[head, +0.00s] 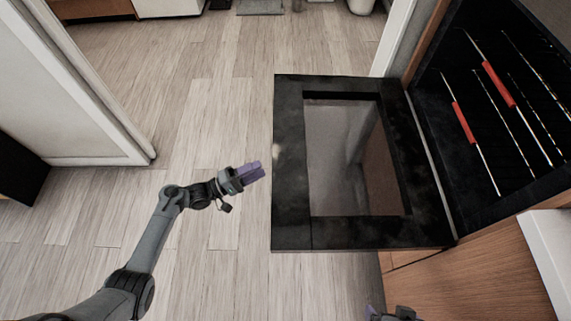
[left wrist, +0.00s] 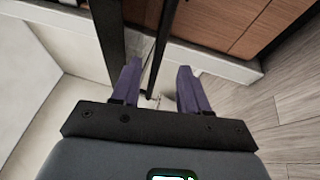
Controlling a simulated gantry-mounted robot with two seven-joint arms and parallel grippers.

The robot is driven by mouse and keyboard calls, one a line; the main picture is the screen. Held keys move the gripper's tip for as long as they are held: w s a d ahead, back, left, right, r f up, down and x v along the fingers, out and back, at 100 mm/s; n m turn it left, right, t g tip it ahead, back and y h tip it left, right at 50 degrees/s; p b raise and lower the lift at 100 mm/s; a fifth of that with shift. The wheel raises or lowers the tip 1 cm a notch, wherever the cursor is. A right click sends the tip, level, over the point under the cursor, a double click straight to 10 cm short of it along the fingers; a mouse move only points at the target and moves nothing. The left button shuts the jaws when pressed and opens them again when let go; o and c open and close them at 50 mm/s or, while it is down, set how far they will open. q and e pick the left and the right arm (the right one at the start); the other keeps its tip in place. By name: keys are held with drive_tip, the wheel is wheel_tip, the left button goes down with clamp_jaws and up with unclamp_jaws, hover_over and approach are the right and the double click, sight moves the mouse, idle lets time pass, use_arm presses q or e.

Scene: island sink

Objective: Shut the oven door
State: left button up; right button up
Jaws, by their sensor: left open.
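The oven door (head: 290,165) is black with a glass window and hangs fully open, about level, in the middle of the head view. Its hinged side is at the right, along the black oven (head: 465,185). My left gripper (head: 259,171) is just left of the door's free edge in the picture, with no clear contact. In the left wrist view its purple fingers (left wrist: 158,68) are spread with nothing held between them. My right gripper (head: 384,312) shows only in part at the bottom edge, below the door in the picture; its jaws are unclear.
Oven racks (head: 484,165) with red strips (head: 498,85) sit inside the oven. Wooden cabinet fronts (head: 480,260) and a white surface (head: 550,240) are at the lower right. A white wall edge (head: 90,80) stands at the left. The plank floor (head: 200,110) between is clear.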

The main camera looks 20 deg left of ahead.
use_arm(q)
drive_tip(key=shift+b+x, duration=2.15)
drive_tip(key=shift+x, duration=3.25)
clamp_jaws()
